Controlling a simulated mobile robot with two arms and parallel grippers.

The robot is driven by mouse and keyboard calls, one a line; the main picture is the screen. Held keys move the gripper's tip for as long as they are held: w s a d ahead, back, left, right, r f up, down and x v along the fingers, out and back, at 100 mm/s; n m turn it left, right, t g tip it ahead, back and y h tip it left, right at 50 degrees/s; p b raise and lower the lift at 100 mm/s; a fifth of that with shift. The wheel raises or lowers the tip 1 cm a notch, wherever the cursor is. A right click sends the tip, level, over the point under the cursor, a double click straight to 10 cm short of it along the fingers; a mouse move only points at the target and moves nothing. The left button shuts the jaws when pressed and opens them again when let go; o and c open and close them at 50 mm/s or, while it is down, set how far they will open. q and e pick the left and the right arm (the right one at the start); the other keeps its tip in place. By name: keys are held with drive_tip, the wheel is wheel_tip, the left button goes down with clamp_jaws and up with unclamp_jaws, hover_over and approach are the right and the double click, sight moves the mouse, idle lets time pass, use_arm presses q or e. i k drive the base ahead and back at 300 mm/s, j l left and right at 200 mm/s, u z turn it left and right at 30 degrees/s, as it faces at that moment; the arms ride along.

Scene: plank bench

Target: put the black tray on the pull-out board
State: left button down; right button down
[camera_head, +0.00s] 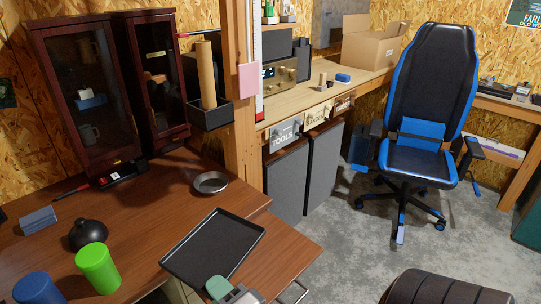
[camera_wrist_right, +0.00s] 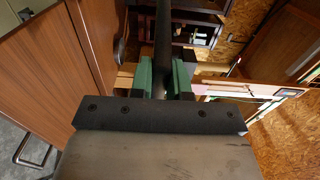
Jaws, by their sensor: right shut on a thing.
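The black tray (camera_head: 212,247) is a flat rectangle with a low rim. It lies about level over the brown pull-out board (camera_head: 285,248), with its left part near the desk's front edge. My right gripper (camera_head: 218,287) is shut on the tray's near edge. In the right wrist view the green-padded fingers (camera_wrist_right: 163,78) pinch the tray (camera_wrist_right: 162,42), seen edge-on as a dark strip. I cannot tell for certain whether the tray touches the board. My left gripper is not in view.
On the desk (camera_head: 135,218) stand a green cup (camera_head: 98,268), a blue cup (camera_head: 37,290), a dark round object (camera_head: 87,235) and a metal bowl (camera_head: 210,182). A metal handle (camera_head: 293,292) sticks out below the board. An office chair (camera_head: 420,135) stands at the right.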

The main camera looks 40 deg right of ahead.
sight(261, 260)
drive_tip(key=l+u, duration=0.45)
drive_tip(key=u, duration=0.3)
drive_tip(key=l+u, duration=0.35)
drive_tip(key=k+l+u, duration=0.15)
drive_tip(key=l, duration=0.4)
drive_tip(key=k+l+u, duration=0.2)
drive_tip(key=l, duration=0.3)
drive_tip(key=k+l+u, duration=0.15)
drive_tip(key=k+l, duration=0.2)
drive_tip(key=k+l+u, duration=0.15)
drive_tip(key=k+l, duration=0.15)
drive_tip(key=l, duration=0.25)
